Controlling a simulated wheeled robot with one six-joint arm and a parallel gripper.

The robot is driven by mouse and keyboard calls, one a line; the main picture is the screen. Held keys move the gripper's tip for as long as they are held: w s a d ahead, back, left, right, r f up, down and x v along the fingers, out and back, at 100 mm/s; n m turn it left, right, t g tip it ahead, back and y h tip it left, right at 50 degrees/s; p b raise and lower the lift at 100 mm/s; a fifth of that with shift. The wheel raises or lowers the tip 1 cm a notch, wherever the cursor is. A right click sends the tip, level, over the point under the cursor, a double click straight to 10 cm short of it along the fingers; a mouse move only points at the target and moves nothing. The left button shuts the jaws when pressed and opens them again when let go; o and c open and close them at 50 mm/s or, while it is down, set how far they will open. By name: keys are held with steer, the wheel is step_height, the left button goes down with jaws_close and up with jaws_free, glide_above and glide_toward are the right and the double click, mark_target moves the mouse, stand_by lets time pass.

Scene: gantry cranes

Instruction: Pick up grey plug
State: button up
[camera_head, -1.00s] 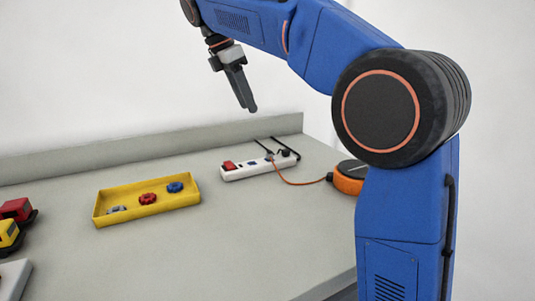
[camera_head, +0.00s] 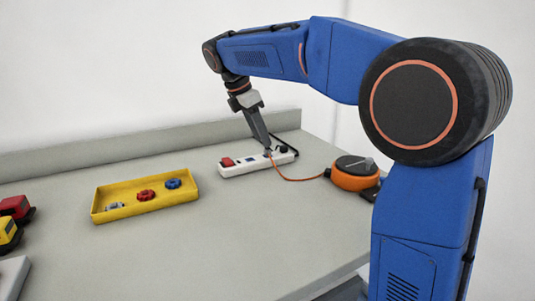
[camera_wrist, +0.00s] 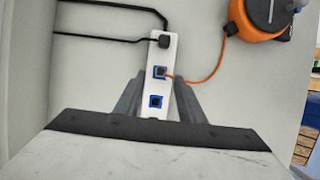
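A white power strip (camera_head: 235,172) lies near the back of the bench. The grey plug (camera_wrist: 160,71) sits in one of its blue-framed sockets, with a thin orange cable leading from it. My gripper (camera_wrist: 161,77) points down over the strip, with its two fingers apart on either side of it and the plug between the fingertips. No contact with the plug is visible. In the head view my gripper (camera_head: 268,148) reaches down to the plug's place and largely hides it.
A black plug (camera_wrist: 164,41) with a black cable sits at the strip's end, close by. An orange cable reel (camera_head: 354,178) stands to the right. A yellow tray (camera_head: 120,211) with small coloured parts lies to the left. The bench front is clear.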

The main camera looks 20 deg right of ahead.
mark_target(265, 150)
steer(key=shift+x, duration=2.15)
jaws_close()
steer(key=shift+r, duration=0.1)
